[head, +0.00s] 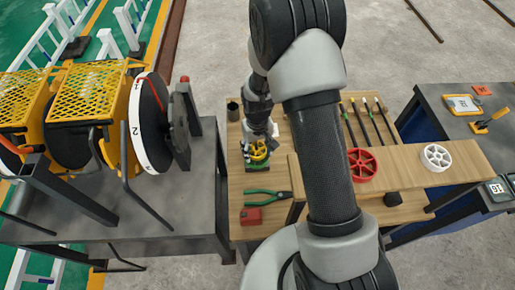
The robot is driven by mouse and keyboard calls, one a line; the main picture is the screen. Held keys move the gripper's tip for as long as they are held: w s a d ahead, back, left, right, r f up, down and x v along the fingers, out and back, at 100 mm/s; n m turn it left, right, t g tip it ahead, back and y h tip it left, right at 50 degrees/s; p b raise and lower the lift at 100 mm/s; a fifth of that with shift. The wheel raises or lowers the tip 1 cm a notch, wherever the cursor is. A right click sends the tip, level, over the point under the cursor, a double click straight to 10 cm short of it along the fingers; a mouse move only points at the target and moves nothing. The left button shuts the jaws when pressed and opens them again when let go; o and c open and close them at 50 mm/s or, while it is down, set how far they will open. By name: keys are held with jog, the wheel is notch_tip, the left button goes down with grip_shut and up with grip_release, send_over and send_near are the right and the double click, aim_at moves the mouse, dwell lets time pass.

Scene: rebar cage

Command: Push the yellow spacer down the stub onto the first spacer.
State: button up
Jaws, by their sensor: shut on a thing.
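The yellow spacer (259,151) is a small spoked wheel at the green stand on the left part of the wooden bench. My gripper (259,142) is over it, pointing down, and is shut on the yellow spacer. The green base (257,167) shows just below the spacer. The stub and the first spacer are hidden behind the spacer and my gripper, so I cannot tell the gap between the two spacers.
Green-handled pliers (268,193) and a red box (251,216) lie nearer on the bench. A red wheel (362,165) and a white wheel (436,157) rest on a raised wooden shelf (400,172). A dark cup (233,111) stands behind. Yellow machinery (92,95) stands left.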

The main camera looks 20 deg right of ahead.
aim_at(258, 151)
jog(key=shift+f+b, duration=0.65)
jog(key=shift+f, duration=0.25)
jog(key=o, duration=1)
jog(key=shift+c, duration=0.2)
jog(key=shift+r, duration=0.15)
notch_tip(258, 151, up, 12)
